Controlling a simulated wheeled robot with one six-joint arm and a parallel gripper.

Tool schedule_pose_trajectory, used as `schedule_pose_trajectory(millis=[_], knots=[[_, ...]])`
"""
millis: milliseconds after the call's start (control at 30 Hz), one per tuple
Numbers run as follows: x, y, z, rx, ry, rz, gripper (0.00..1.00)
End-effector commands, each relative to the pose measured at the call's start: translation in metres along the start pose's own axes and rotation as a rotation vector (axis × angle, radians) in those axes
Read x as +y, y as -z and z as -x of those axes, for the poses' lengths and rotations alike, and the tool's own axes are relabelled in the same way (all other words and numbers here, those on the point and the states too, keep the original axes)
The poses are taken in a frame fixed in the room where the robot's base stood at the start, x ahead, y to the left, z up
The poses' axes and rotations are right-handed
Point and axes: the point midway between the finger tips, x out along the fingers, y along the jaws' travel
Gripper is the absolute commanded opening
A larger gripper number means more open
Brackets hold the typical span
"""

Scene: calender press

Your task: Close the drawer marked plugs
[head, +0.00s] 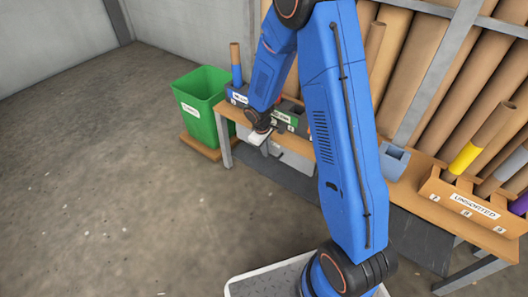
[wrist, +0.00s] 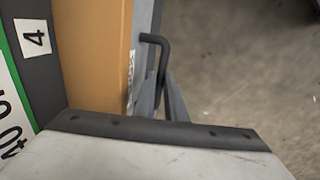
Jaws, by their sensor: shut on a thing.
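A grey drawer (head: 292,158) hangs under the wooden table, partly hidden behind my arm. Its label is too small and oblique to read. My gripper (head: 259,137) is at the table's front edge, by the drawer front. In the wrist view, a dark bent handle (wrist: 155,39) stands out beside the table edge and runs down behind my pale gripper body. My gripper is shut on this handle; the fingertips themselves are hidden. How far the drawer stands out cannot be told.
A green bin (head: 203,108) stands left of the table (head: 410,197). Labelled racks stand on top, including an unsorted rack (head: 470,207) at right and one with a 4 tag (wrist: 35,39) near my gripper. Tall rolls lean behind. Floor at left is clear.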

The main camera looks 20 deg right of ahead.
Motion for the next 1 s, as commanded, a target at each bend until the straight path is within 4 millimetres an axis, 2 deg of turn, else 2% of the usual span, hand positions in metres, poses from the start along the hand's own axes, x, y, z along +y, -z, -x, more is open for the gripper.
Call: schedule_pose_trajectory(millis=[133, 167, 200, 233, 533, 667, 767, 1000], knots=[[0.004, 0.001, 0.0, 0.003, -0.003, -0.001, 0.0], [0.004, 0.001, 0.0, 0.003, -0.003, -0.001, 0.15], [0.004, 0.001, 0.0, 0.003, -0.004, -0.001, 0.25], [0.004, 0.001, 0.0, 0.003, -0.003, -0.002, 0.29], [0.003, 0.001, 0.001, 0.002, -0.003, -0.001, 0.29], [0.003, 0.001, 0.009, 0.003, -0.004, 0.0, 0.29], [0.003, 0.002, 0.021, 0.005, -0.004, -0.001, 0.29], [0.003, 0.001, 0.063, 0.006, -0.004, -0.001, 0.29]])
